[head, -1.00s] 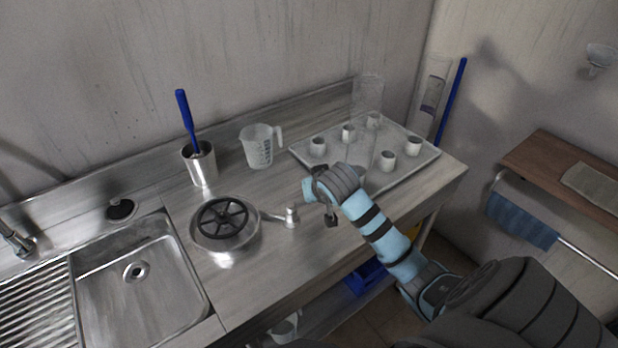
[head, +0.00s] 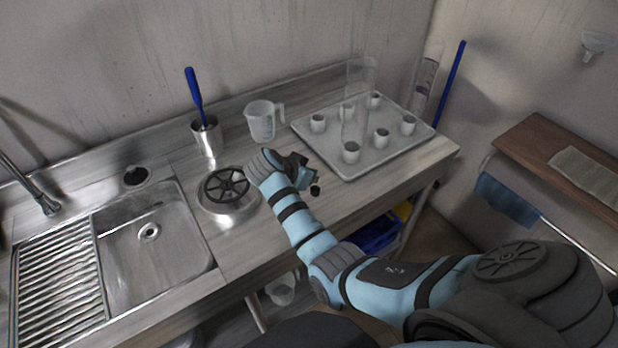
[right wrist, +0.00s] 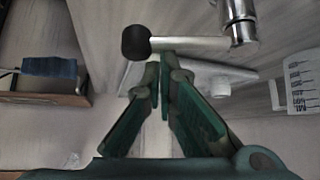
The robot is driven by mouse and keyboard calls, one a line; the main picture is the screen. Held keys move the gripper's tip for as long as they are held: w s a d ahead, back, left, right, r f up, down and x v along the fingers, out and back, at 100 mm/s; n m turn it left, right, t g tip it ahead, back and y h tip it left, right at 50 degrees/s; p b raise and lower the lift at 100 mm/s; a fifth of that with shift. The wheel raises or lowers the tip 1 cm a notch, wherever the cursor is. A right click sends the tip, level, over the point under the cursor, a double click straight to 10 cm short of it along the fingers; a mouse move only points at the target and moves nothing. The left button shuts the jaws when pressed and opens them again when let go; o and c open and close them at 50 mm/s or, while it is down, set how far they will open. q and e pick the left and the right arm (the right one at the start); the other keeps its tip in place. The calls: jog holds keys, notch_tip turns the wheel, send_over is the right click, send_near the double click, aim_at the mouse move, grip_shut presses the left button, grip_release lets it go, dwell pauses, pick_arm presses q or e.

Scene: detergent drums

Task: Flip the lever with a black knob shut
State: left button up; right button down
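The lever shows in the right wrist view as a pale metal rod (right wrist: 190,44) with a round black knob (right wrist: 136,42) on its left end. Its right end meets a chrome valve body (right wrist: 238,18). My right gripper (right wrist: 160,72) has its green fingers together at the tips, with nothing seen between them. The tips appear just below the rod near the knob; I cannot tell whether they touch it. In the head view my right gripper (head: 309,183) is right of the drum (head: 228,203), and my arm hides the valve. My left gripper is not in view.
A black handwheel (head: 226,185) tops the drum. A measuring jug (head: 263,122) and a tray (head: 375,160) with several white cups and a clear cylinder stand behind. A steel cup (head: 207,137) holds a blue-handled brush. The sink (head: 155,270) is left.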

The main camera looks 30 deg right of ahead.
jog(key=shift+s+a, duration=0.1)
jog(key=shift+a, duration=0.15)
jog(key=shift+a+f+p, duration=0.15)
jog(key=shift+a+p, duration=0.3)
jog(key=shift+a, duration=0.35)
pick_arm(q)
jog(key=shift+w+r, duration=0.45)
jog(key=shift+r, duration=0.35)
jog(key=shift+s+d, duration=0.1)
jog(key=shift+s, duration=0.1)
pick_arm(e)
jog(key=shift+a+f, duration=0.1)
jog(key=shift+f, duration=0.05)
pick_arm(q)
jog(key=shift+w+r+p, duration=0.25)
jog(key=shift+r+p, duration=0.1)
jog(key=shift+p, duration=0.2)
pick_arm(e)
notch_tip(320, 180, up, 8)
jog(key=a, duration=0.2)
jog(key=shift+a+r, duration=0.25)
jog(key=shift+a, duration=0.05)
